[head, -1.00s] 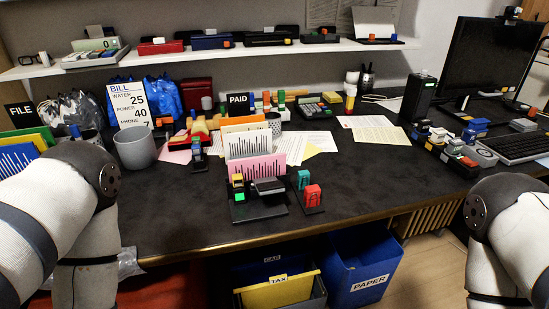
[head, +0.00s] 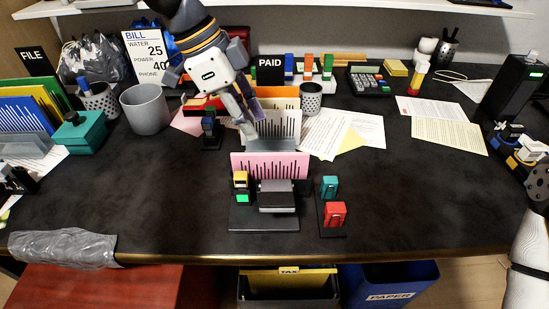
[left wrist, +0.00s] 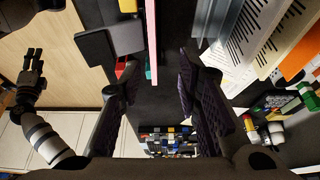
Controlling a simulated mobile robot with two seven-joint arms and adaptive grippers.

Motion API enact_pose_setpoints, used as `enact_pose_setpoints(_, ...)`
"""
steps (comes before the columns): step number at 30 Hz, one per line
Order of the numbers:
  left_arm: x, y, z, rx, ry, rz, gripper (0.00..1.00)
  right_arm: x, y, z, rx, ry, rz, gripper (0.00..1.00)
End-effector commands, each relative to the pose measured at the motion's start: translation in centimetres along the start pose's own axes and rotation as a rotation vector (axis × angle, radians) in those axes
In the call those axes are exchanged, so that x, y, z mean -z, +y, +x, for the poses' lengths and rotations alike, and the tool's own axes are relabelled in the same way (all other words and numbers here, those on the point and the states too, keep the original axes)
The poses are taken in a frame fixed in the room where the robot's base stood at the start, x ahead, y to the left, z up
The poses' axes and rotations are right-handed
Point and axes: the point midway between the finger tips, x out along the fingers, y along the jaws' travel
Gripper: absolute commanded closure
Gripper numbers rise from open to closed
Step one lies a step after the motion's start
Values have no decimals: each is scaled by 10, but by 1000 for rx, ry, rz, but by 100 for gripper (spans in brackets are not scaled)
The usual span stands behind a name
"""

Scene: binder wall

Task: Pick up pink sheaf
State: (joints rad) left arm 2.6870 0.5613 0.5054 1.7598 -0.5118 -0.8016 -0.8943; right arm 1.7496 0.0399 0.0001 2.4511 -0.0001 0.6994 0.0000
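The pink sheaf (head: 268,164) stands upright near the middle of the desk, a black-barred sheet facing front. In the left wrist view the pink sheaf (left wrist: 151,40) shows edge-on, in the gap between the fingers and beyond their tips. My left gripper (head: 248,124) reaches in from above, behind and left of the sheaf, beside the white and orange sheets. In the left wrist view its fingers (left wrist: 155,78) are apart with nothing held. My right gripper (left wrist: 33,62) shows at the left of that view, fingers apart, away from the sheaf.
A black stand (head: 263,218) with small blocks is just in front of the sheaf. Teal and red blocks (head: 335,213) stand to its right. White and orange sheets (head: 284,118) stand behind. A grey cup (head: 145,108) is at left.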

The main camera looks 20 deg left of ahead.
Motion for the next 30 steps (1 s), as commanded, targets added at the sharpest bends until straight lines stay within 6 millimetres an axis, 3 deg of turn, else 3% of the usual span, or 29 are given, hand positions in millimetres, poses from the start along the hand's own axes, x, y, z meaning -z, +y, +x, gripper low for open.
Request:
enact_pose_setpoints(1, -2, 1, 17, -11, -5, -2, 69, -3, 0, 4, -1, -13, 0, 55)
enact_pose_setpoints(3, -3, 1, 31, -9, -5, -3, 69, -4, 0, 6, -1, -19, 0, 55)
enact_pose_setpoints(8, -2, 3, 50, -8, -4, -3, 69, -4, 0, 8, -1, -21, 0, 55)
enact_pose_setpoints(15, -1, 9, 92, -6, -2, -4, 69, -6, 0, 10, -1, -29, 0, 55)
enact_pose_setpoints(30, 0, 8, 96, -1, 0, -3, 69, -5, 0, 10, -1, -26, 0, 55)
